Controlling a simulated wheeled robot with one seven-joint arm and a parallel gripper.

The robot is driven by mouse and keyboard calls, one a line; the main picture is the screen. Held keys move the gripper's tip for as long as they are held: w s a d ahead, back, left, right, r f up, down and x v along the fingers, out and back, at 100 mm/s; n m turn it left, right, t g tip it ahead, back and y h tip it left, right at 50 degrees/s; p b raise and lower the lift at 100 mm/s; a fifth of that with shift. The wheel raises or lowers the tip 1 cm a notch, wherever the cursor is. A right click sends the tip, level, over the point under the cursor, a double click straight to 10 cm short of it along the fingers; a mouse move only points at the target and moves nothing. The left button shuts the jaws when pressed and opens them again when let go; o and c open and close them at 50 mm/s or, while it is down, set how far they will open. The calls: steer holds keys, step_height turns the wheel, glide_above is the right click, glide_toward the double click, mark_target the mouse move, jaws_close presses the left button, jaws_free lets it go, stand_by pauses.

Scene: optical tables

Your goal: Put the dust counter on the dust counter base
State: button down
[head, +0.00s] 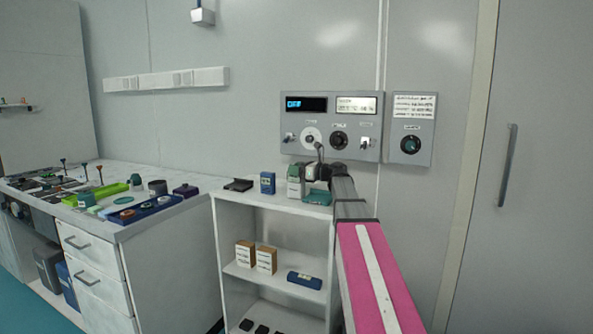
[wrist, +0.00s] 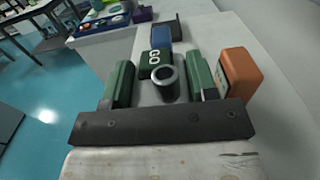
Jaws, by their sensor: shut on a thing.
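My gripper (wrist: 160,82) is low over the white shelf top, its two dark green fingers apart on either side of a held thing. Between them shows a short grey round tube (wrist: 165,82), which I take to be part of the dust counter; the fingers and palm hide most of its body. A green block marked "GO" (wrist: 154,62) is just beyond the tube; I cannot tell whether they are one piece. In the head view my gripper (head: 314,175) is at the right end of the shelf top. I cannot tell for sure which thing is the dust counter base.
A blue box (head: 267,182) and a low black piece (head: 239,184) stand left on the shelf top. An orange box (wrist: 240,72) is close beside the right finger. A control panel (head: 331,126) is on the wall behind. Cartons (head: 245,253) sit on the lower shelf.

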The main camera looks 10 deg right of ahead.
steer(key=shift+f, duration=0.1)
steer(key=shift+c, duration=2.1)
jaws_free()
